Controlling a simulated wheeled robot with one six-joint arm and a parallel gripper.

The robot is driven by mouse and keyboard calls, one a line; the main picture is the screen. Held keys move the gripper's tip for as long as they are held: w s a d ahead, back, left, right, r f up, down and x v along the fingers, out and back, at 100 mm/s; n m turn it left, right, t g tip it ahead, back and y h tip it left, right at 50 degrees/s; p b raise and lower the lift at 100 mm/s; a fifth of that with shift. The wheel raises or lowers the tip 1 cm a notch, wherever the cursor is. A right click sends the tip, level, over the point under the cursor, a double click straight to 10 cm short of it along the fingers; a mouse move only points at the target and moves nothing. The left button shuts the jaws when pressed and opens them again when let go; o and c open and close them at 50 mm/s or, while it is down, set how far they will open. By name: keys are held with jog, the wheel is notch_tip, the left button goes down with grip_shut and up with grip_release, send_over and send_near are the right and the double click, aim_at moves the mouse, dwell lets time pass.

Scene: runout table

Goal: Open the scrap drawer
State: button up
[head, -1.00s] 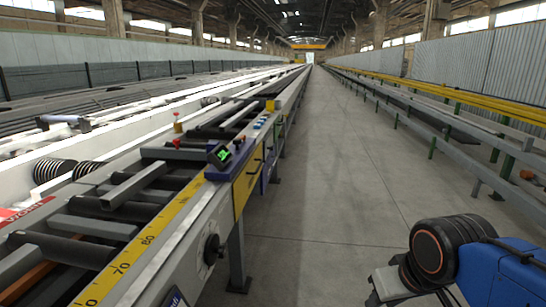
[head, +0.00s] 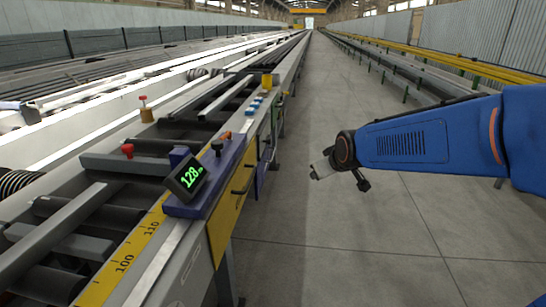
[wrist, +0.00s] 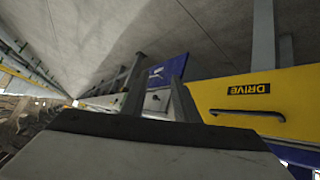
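The front of the runout table (head: 150,275) carries a yellow panel (head: 228,208) with a black bar handle, and a dark blue panel (head: 262,172) farther along. In the wrist view, which is upside down, the yellow panel (wrist: 255,98) reads "DRIVE" and has a black handle (wrist: 247,115). The blue panel (wrist: 172,72) shows between my fingers, with a small pale marking too small to read. I cannot tell which front is the scrap drawer. My gripper (head: 318,173) is in the aisle right of the table, touching nothing. Its fingers (wrist: 160,80) are apart and empty.
A readout (head: 187,180) showing 128 stands on the table's edge, with red-topped knobs (head: 127,150) and buttons nearby. A table leg (head: 226,275) stands below the panels. The aisle floor (head: 330,240) is clear. A yellow rail (head: 450,60) runs along the right.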

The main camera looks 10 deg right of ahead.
aim_at(273, 154)
jog(key=w+a+f+n+t, duration=0.1)
jog(key=w+f+t, duration=0.15)
jog(key=w, duration=0.75)
jog(key=w+a+f+n+t, duration=0.1)
jog(key=w+f+n, duration=0.15)
jog(key=w, duration=0.75)
jog(key=w+a+f+n+t, duration=0.1)
jog(key=w+f+t, duration=0.15)
jog(key=w, duration=0.75)
jog(key=w+a+f+n+t, duration=0.1)
jog(key=w+f+n+t, duration=0.15)
jog(key=w+f, duration=0.55)
jog(key=w+a+f+n+t, duration=0.1)
jog(key=w+f+t, duration=0.25)
jog(key=f, duration=0.85)
jog(key=shift+g, duration=0.5)
jog(key=x, duration=1.8)
jog(key=shift+a+f, duration=0.1)
jog(key=shift+f, duration=0.15)
grip_shut()
